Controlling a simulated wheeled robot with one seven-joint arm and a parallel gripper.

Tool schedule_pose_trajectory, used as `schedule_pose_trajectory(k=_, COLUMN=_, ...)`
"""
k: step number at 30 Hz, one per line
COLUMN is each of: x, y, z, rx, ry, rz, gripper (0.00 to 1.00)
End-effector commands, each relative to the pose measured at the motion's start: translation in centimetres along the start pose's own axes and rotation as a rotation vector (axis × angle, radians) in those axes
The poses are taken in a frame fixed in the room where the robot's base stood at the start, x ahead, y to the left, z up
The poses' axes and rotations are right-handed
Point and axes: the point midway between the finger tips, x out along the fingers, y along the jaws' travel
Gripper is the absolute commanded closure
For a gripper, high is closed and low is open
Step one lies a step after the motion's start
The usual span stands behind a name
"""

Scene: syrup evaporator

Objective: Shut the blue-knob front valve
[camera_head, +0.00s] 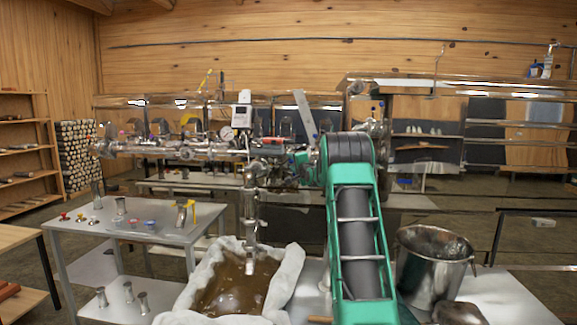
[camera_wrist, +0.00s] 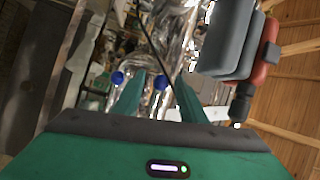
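Two round blue knobs show in the wrist view. One blue knob (camera_wrist: 160,82) appears between the tips of my gripper's green fingers. The other blue knob (camera_wrist: 117,77) is to the left, outside the left finger. I cannot tell which one is the front valve. My gripper (camera_wrist: 160,75) is open, with a clear gap between its fingers; I see no contact with a knob. In the head view, my green arm reaches to the shiny steel pipework (camera_head: 205,149) and hides much of the gripper and the valves there.
A cloth-lined tray of brown syrup (camera_head: 230,290) stands under a vertical pipe (camera_head: 250,215). A steel bucket (camera_head: 433,265) stands right of my arm. A grey table (camera_head: 160,235) with small fittings is at left. In the wrist view, a dark grey and red part (camera_wrist: 230,45) is close at right.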

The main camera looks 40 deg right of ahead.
Motion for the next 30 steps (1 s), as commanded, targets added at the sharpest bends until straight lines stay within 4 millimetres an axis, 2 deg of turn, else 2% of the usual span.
schedule_pose_trajectory(k=6, x=1.5, y=0.1, z=0.0, rx=-0.001, ry=0.0, rz=0.001, gripper=0.62)
schedule_pose_trajectory(k=16, x=1.7, y=0.0, z=0.0, rx=-0.001, ry=0.001, rz=0.0, gripper=0.62)
schedule_pose_trajectory(k=17, x=1.7, y=0.0, z=0.0, rx=-0.001, ry=0.001, rz=0.0, gripper=0.67)
schedule_pose_trajectory(k=21, x=1.7, y=0.0, z=0.0, rx=-0.001, ry=0.001, rz=0.001, gripper=1.0)
schedule_pose_trajectory(k=24, x=1.4, y=-0.2, z=0.5, rx=-0.001, ry=0.001, rz=0.001, gripper=1.0)
schedule_pose_trajectory(k=30, x=1.6, y=0.0, z=0.1, rx=0.013, ry=-0.004, rz=-0.004, gripper=1.0)
